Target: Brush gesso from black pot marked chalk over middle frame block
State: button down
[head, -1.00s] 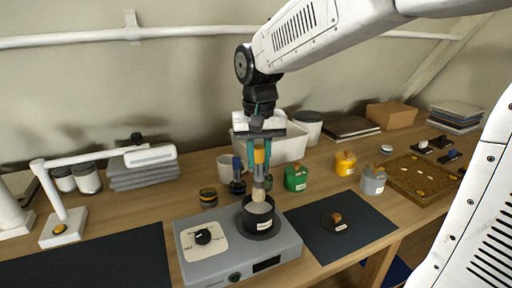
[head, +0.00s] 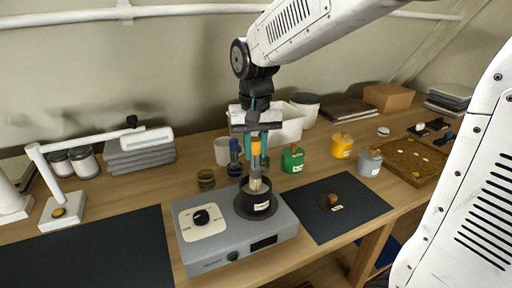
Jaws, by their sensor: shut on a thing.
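My gripper (head: 257,139) is shut on an upright brush (head: 256,157) with a yellow-orange band and pale bristles. The brush points down into the open black pot (head: 257,203), which bears a small white label too small to read. The bristle ends are inside the pot rim and hidden. The pot stands on a grey hot plate (head: 215,248) with a dial. Small dark pieces with pale labels (head: 437,124) lie at the far right; I cannot tell whether they are the frame blocks.
A black lid with a wooden knob (head: 331,203) lies on the dark mat (head: 362,208). Green (head: 292,160), yellow (head: 342,147) and grey (head: 369,163) lidded pots stand to the right, before a cork tray (head: 402,165).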

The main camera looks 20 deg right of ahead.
jog(key=shift+f, duration=0.6)
dwell(1.3)
jog(key=shift+r, duration=3.55)
jog(key=c, duration=2.1)
grip_release()
jog(key=shift+f, duration=3.5)
